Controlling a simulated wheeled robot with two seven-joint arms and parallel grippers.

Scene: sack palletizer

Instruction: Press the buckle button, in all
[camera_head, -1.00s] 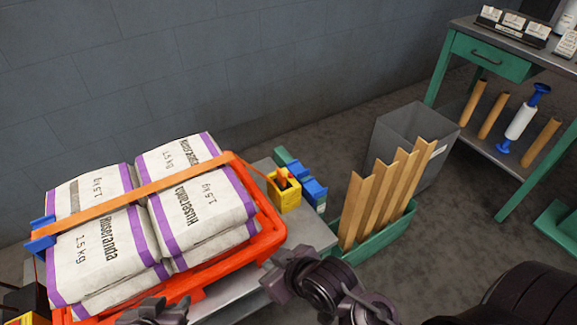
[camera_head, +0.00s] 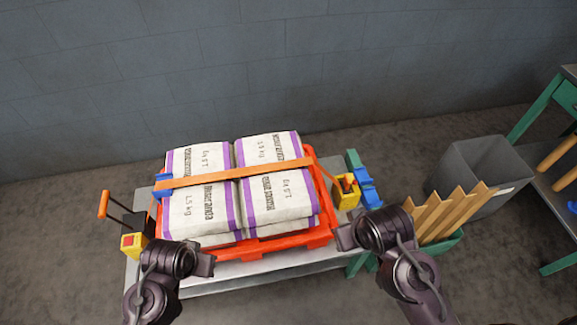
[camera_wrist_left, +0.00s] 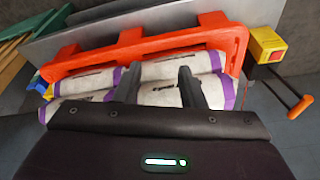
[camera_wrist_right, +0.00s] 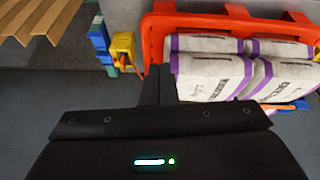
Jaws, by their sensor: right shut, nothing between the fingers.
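An orange strap (camera_head: 235,173) crosses the white sacks (camera_head: 195,215) on the red pallet (camera_head: 285,242). A blue clip (camera_head: 163,185) sits at the strap's left end. A yellow block (camera_head: 346,192) with a red and black top stands right of the pallet; it also shows in the right wrist view (camera_wrist_right: 122,45). A yellow box with a red button (camera_head: 133,243) stands at the left; it also shows in the left wrist view (camera_wrist_left: 266,46). I cannot tell which part is the buckle button. My left gripper (camera_head: 206,264) is open and empty before the pallet. My right gripper (camera_head: 342,238) is shut and empty near the pallet's right front corner.
A lever with an orange handle (camera_head: 103,204) rises by the left yellow box. Blue parts (camera_head: 367,190) stand on the grey table (camera_head: 240,282) at the right. Brown corner boards (camera_head: 455,212) and a grey bin (camera_head: 475,165) stand further right. The floor at the left is clear.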

